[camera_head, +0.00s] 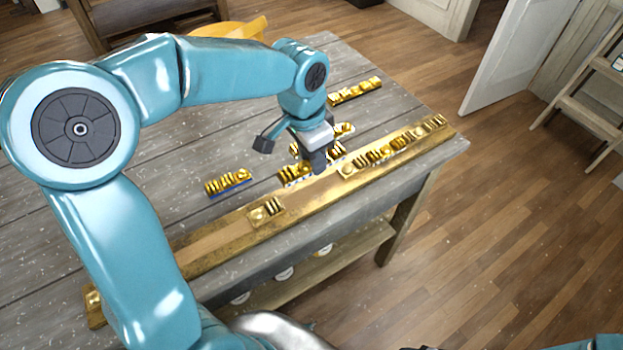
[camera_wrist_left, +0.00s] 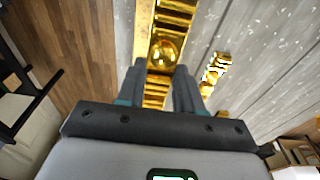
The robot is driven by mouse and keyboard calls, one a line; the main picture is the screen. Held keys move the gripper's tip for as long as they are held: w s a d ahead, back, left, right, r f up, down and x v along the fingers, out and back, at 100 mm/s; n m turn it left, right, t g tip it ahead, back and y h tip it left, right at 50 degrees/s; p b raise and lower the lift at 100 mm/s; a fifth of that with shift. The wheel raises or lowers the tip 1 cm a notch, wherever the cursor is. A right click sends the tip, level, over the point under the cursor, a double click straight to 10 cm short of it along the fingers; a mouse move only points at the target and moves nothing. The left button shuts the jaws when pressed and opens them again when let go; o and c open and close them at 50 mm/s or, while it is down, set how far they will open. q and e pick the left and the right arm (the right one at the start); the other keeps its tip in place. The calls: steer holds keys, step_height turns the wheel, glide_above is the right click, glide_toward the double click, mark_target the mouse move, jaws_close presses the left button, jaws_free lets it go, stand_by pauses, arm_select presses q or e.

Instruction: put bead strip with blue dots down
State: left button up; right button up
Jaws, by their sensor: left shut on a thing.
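My left gripper (camera_head: 318,166) is shut on a gold bead strip (camera_head: 292,174) with pale bluish marks along its lower edge. The strip is just behind the long gilt rail (camera_head: 222,240), its middle partly hidden by the fingers. I cannot tell whether it touches the table or rail. In the left wrist view, the left gripper's fingers (camera_wrist_left: 160,88) stand on either side of gold beadwork (camera_wrist_left: 164,50). My right gripper is not in view.
The grey plank table (camera_head: 130,195) carries other gold bead strips: one left with a blue edge (camera_head: 228,181) and one at the back (camera_head: 355,90). Bead pieces sit on the rail, one at left (camera_head: 265,211) and several at right (camera_head: 380,153). The rail between them is bare.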

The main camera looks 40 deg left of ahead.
mark_target(308, 162)
arm_select(q)
step_height(308, 162, down, 8)
steer(key=shift+f, duration=0.15)
stand_by(0.3)
steer(key=shift+f, duration=0.1)
steer(key=o, duration=1.1)
steer(key=shift+r, duration=0.35)
steer(key=r, duration=0.4)
steer(key=s+r, duration=0.1)
steer(key=r, duration=0.6)
steer(key=shift+s+a+r, duration=0.2)
steer(key=shift+a+r, duration=0.05)
steer(key=shift+r, duration=0.05)
